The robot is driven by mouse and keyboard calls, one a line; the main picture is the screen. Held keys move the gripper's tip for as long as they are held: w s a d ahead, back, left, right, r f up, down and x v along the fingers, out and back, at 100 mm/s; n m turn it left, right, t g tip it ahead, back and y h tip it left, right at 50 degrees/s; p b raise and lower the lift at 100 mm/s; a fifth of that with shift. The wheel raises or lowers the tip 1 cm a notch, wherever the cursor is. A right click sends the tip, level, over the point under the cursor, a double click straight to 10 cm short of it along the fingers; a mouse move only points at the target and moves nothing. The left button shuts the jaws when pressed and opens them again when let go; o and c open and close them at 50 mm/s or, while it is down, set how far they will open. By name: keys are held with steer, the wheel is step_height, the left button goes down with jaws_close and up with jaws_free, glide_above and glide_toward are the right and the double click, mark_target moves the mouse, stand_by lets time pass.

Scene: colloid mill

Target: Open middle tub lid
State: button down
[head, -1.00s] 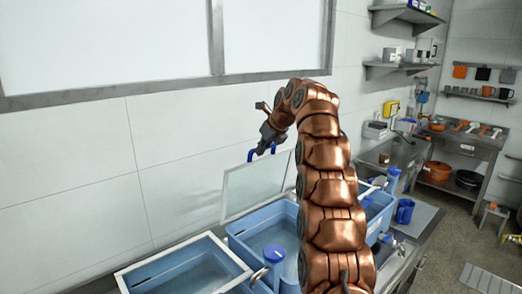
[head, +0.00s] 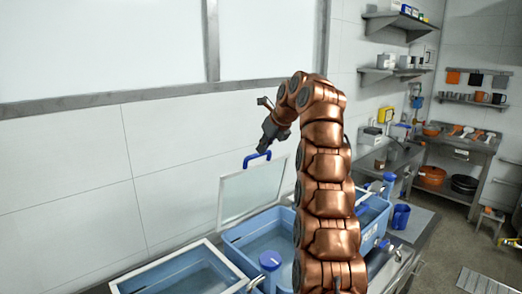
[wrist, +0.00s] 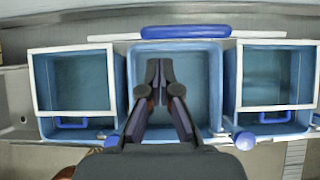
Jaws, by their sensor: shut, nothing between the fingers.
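The middle tub (head: 228,238) is a blue open-topped basin, and its inside shows. Its clear, pale-framed lid (head: 252,192) stands raised, tilted up near the wall behind the tub. The lid's blue handle (head: 257,158) is at its top edge. My gripper (head: 263,148) is shut and empty, just above the handle; I cannot tell whether they touch. In the wrist view my shut gripper (wrist: 160,66) points over the middle tub (wrist: 202,85), and the handle (wrist: 186,32) lies beyond the fingertips. My arm hides part of the tub's right side.
Tubs with white-framed lids lying shut flank the middle one: a left tub (wrist: 75,80) and a right tub (wrist: 275,75). A blue-capped post (head: 270,262) stands at the middle tub's front. The white wall rises close behind. Blue jugs (head: 401,216) stand to the right.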

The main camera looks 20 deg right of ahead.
steer(key=shift+s+d+r, duration=0.2)
steer(key=shift+s, duration=0.15)
steer(key=s+d, duration=0.3)
steer(key=s, duration=0.7)
steer(key=shift+s+f, duration=0.2)
steer(key=shift+s, duration=0.2)
stand_by(0.3)
steer(key=s+a+f+n+g+b, duration=0.1)
steer(key=s+a+f+n+g, duration=0.1)
steer(key=s+a+f+n, duration=0.55)
steer(key=s+a+f+n+g, duration=0.3)
steer(key=s+a+n, duration=0.7)
steer(key=a, duration=0.2)
steer(key=s+f+n+g, duration=0.1)
steer(key=s+f+n, duration=0.4)
steer(key=s, duration=0.3)
steer(key=s+a+f+n+g+h, duration=0.1)
steer(key=s+f+n, duration=0.4)
steer(key=s, duration=0.3)
steer(key=s+a+f+n+g+h, duration=0.1)
steer(key=s+f+n, duration=0.4)
steer(key=s, duration=0.4)
steer(key=shift+a+g+b, duration=0.15)
steer(key=shift+g+b, duration=0.15)
steer(key=shift+b, duration=0.15)
